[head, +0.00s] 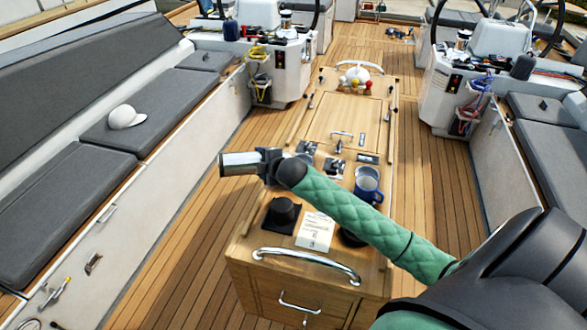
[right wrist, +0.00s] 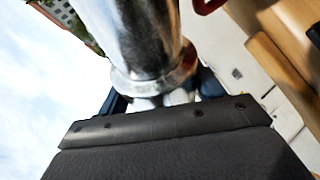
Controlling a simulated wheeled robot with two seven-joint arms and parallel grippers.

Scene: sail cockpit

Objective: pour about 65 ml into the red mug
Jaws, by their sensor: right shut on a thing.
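My right gripper (head: 264,162) is above the left side of the wooden cockpit table (head: 262,236). It is shut on a shiny metal flask (head: 238,163), which lies about level in the head view and points left. The right wrist view shows the flask (right wrist: 143,40) close up, blurred, against the jaws (right wrist: 165,98). No red mug shows clearly in the head view. A small piece of something red (right wrist: 208,5) shows at the top edge of the right wrist view; I cannot tell what it is. My left gripper is not in view.
A blue mug (head: 367,183) stands on the table just beyond my right arm. A black lidded item (head: 284,211) and a written card (head: 315,230) lie nearer. A steel rail (head: 308,257) edges the table. Grey cushioned benches (head: 75,205) line the left side.

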